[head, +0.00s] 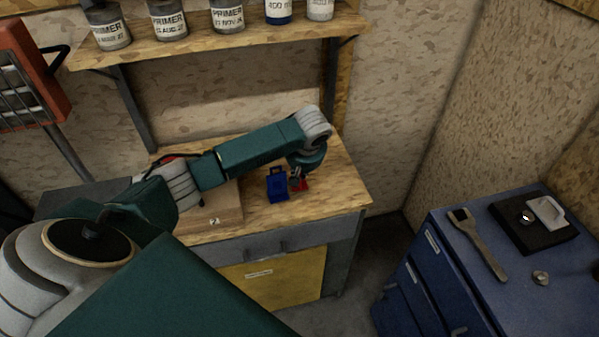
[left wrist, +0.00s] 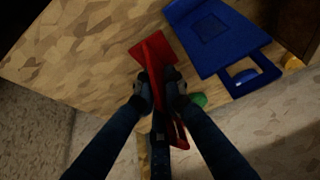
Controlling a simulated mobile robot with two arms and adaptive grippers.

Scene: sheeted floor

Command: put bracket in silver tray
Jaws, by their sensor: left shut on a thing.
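My left gripper (head: 296,178) is over the wooden workbench, pointing down. In the left wrist view its two fingers (left wrist: 160,90) are shut on a red bracket (left wrist: 152,50), a flat plate with an upright part between the fingertips. The bracket (head: 302,185) is small and partly hidden by the gripper in the head view. I cannot tell whether it still touches the bench. A small silver tray (head: 548,212) lies on a black pad on the blue cabinet at the right, far from the gripper. My right gripper is not in view.
A blue object with a handle (head: 277,186) stands close left of the bracket. A wooden box (head: 218,214) lies under my left arm. A shelf of paint cans (head: 235,32) hangs above. The blue cabinet (head: 440,262) carries a wrench-like tool (head: 478,242); a floor gap separates it from the bench.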

